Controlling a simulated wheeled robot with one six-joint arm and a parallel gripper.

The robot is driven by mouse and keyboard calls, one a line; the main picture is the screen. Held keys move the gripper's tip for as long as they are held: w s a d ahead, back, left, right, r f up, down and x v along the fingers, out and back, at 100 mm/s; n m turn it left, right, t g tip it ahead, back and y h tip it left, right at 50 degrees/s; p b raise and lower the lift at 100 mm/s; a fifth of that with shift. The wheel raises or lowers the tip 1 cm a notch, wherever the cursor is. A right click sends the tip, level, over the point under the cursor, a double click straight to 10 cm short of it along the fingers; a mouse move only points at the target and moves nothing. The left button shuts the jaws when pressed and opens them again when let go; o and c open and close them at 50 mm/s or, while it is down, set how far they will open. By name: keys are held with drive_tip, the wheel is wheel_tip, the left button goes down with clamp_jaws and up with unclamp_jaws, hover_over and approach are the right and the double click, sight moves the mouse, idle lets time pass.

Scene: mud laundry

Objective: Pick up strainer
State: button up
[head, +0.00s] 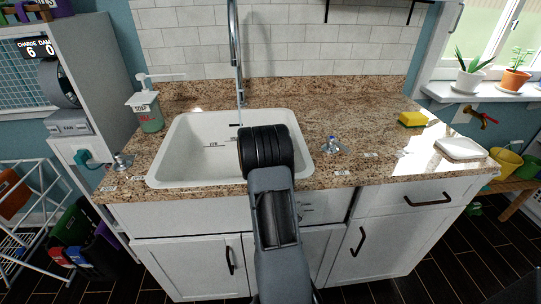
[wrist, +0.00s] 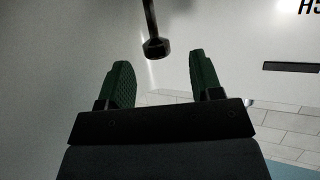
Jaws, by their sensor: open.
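I cannot make out a strainer for certain in either view. The white sink (head: 190,140) is set into the granite counter, and my arm hides part of its basin. A small silver fitting with a blue part (head: 332,146) sits on the counter right of the sink, and a similar silver fitting (head: 122,162) is at its left. I cannot tell whether either is a strainer. My gripper (wrist: 162,80) shows two dark green fingers, spread apart with nothing between them. In the head view its fingers are hidden behind my wrist, which is over the sink.
A tall faucet (head: 236,50) rises behind the sink. A soap bottle (head: 148,108) stands at the left, a yellow sponge (head: 412,119) and a white dish (head: 461,149) at the right. The counter between the right fitting and the dish is mostly clear. A dark rod end (wrist: 156,47) is beyond the fingers.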

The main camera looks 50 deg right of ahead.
drive_tip(key=shift+x, duration=3)
drive_tip(key=shift+s+d+r, duration=0.1)
clamp_jaws()
